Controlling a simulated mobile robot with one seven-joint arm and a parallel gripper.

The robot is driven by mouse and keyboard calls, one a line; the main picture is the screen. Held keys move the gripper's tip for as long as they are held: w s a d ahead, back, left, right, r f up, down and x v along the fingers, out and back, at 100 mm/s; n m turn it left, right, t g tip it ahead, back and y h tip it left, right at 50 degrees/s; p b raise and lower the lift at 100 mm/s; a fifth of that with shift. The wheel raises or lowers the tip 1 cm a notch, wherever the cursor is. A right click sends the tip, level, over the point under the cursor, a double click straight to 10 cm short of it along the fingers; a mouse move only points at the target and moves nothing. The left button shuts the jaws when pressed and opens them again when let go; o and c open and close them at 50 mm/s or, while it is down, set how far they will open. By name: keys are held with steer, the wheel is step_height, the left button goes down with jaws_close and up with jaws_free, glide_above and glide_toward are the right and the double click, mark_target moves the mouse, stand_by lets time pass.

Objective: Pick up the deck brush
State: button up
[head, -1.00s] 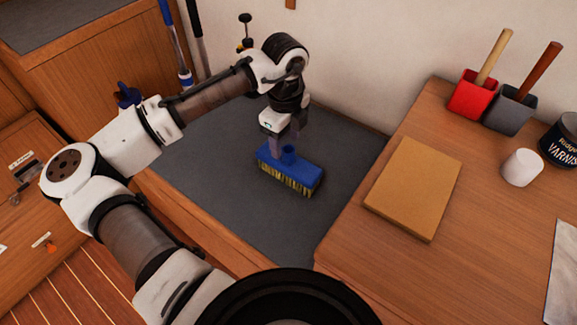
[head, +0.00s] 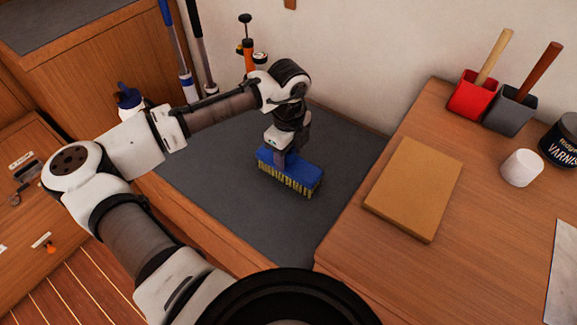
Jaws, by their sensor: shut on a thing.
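The deck brush (head: 300,172) has a blue block and pale yellow bristles. It sits bristles down on the dark grey mat surface (head: 225,190), in the middle of the head view. My gripper (head: 281,158) points down at the brush from above, at the left part of the block's top. It is shut on the brush, over the spot where the blue socket stands. The fingertips and the socket are mostly hidden by the gripper body.
On the right, a wooden counter (head: 480,270) bears a tan board (head: 414,188), a red holder (head: 474,98), a grey holder (head: 509,112), a white cup (head: 521,167) and a varnish tin (head: 562,140). Poles (head: 205,50), an orange-handled pump (head: 247,50) and a blue-topped bottle (head: 129,97) stand behind my arm.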

steer(key=shift+r, duration=0.15)
step_height(320, 180, up, 20)
steer(key=shift+f+p, duration=0.1)
steer(key=shift+p, duration=0.4)
stand_by(0.3)
steer(key=o, duration=0.7)
steer(key=shift+c, duration=0.7)
steer(key=shift+s, duration=0.1)
